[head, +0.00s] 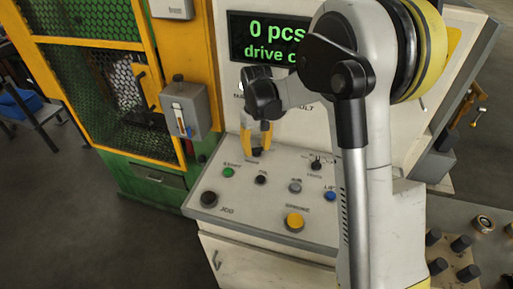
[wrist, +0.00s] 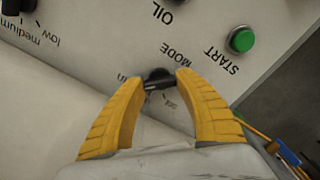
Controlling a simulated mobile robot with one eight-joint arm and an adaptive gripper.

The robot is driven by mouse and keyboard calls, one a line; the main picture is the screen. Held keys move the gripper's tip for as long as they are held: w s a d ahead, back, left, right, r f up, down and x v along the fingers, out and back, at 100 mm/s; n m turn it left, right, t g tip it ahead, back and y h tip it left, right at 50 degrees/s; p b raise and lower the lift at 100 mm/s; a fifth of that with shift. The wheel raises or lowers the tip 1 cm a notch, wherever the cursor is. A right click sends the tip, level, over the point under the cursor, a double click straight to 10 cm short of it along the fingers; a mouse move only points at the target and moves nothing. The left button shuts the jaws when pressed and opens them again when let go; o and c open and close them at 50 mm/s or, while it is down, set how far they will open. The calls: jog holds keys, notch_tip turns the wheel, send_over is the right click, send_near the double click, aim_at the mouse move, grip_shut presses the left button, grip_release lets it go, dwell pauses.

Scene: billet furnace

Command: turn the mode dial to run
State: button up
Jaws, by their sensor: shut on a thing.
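The mode dial (wrist: 158,79) is a small black knob on the sloping pale control panel, beside the word MODE, which appears upside down in the wrist view. My gripper (wrist: 160,84) has its yellow fingers closed on the dial's bar, one on each side. A partly covered label ending in "un" (wrist: 122,77) is left of the dial, and a small unreadable label is below right. The bar lies roughly sideways; which label it points to is not clear. In the head view my gripper (head: 257,150) reaches down to the panel's back left and its fingers hide the dial.
A green START button (head: 228,172) is near the dial. The panel (head: 252,213) also bears a yellow button (head: 294,221), a blue button (head: 331,196) and several dark knobs. A display (head: 270,40) reads "0 pcs". A yellow-framed guard (head: 149,75) stands left.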

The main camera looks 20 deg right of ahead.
aim_at(257, 148)
jog(key=o, duration=1.2)
notch_tip(257, 148, up, 12)
jog(key=s+r+t, duration=0.3)
jog(key=s+r, duration=0.2)
jog(key=s, duration=0.7)
jog(key=s+f+t, duration=0.1)
jog(key=s, duration=0.3)
jog(key=s+f+m+t, duration=0.1)
jog(key=s, duration=0.3)
jog(key=s+f+m+t+b, duration=0.1)
jog(key=s+t, duration=0.1)
jog(key=s, duration=0.2)
jog(key=shift+s+f, duration=0.1)
jog(key=shift+f, duration=0.25)
